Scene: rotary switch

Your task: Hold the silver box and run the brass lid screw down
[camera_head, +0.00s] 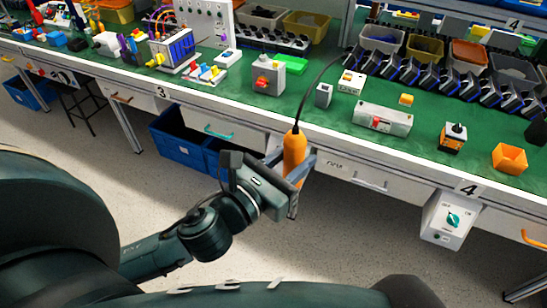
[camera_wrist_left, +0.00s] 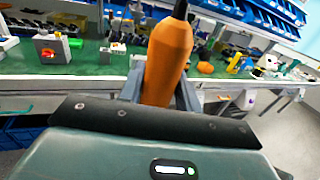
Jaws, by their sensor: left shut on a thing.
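A long silver box (camera_head: 383,119) with a red part on its front lies on the green bench top, right of centre in the head view. I cannot make out a brass lid screw on it. My left gripper (camera_head: 292,168) is shut on an orange corded tool (camera_head: 295,148), held upright at the bench's front edge, left of the silver box and apart from it. In the left wrist view the orange tool (camera_wrist_left: 167,62) stands between the fingers of my left gripper (camera_wrist_left: 160,92) and hides part of the bench. My right gripper is not in view.
A grey box with a red knob (camera_head: 268,77), a small grey box (camera_head: 323,95), a white switch box (camera_head: 351,82) and a black-and-orange device (camera_head: 453,137) stand on the bench. An orange bin (camera_head: 509,158) is at right. A grey control box (camera_head: 447,220) hangs below the front edge.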

